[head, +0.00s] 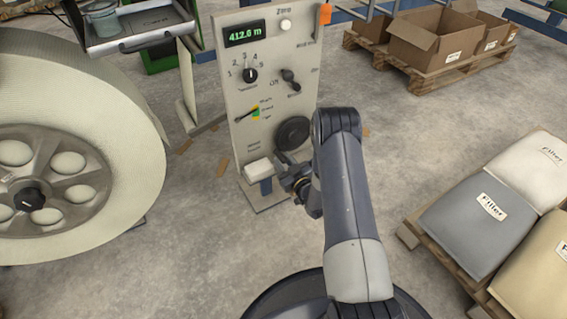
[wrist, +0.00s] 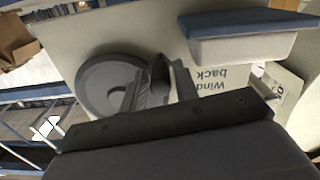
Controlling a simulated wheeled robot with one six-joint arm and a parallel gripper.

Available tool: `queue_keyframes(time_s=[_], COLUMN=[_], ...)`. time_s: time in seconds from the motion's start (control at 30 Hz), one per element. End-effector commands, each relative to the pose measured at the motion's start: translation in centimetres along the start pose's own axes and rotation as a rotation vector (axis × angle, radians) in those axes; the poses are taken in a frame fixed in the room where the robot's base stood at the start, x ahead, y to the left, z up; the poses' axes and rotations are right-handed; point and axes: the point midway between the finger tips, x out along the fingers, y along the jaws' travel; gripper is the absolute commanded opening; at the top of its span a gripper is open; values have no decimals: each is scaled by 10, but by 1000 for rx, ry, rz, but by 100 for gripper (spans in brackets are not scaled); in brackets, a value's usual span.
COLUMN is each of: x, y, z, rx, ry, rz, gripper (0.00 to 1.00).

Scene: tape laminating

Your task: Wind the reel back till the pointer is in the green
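The grey control panel (head: 272,60) stands at centre in the head view. Its tension pointer (head: 246,114) tilts up to the right, with its tip near the upper, orange end of the coloured scale (head: 256,112); the exact spot is too small to tell. The big cream reel (head: 140,110) stands at left. The dark handwheel (head: 292,132) is low on the panel and also shows in the wrist view (wrist: 92,78). My gripper (head: 287,178) is low in front of it. In the wrist view the fingers (wrist: 160,90) flank a dark knob (wrist: 160,72) at the wheel's edge; their grip is unclear.
The panel display (head: 246,33) reads 412.6 m. Pallets with cartons (head: 430,45) and filler bags (head: 480,215) stand at right. A tray shelf (head: 135,30) is at upper left.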

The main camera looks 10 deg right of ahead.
Motion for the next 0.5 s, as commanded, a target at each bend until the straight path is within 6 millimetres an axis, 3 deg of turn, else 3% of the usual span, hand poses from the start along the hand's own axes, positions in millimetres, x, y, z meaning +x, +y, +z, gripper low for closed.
queue_keyframes(time_s=[0.33, 0.5], x=[5, 5], y=[0, 0], z=[-1, -1], rx=[0, 0], ry=[0, 0], rz=[0, 0], gripper=[29, 15])
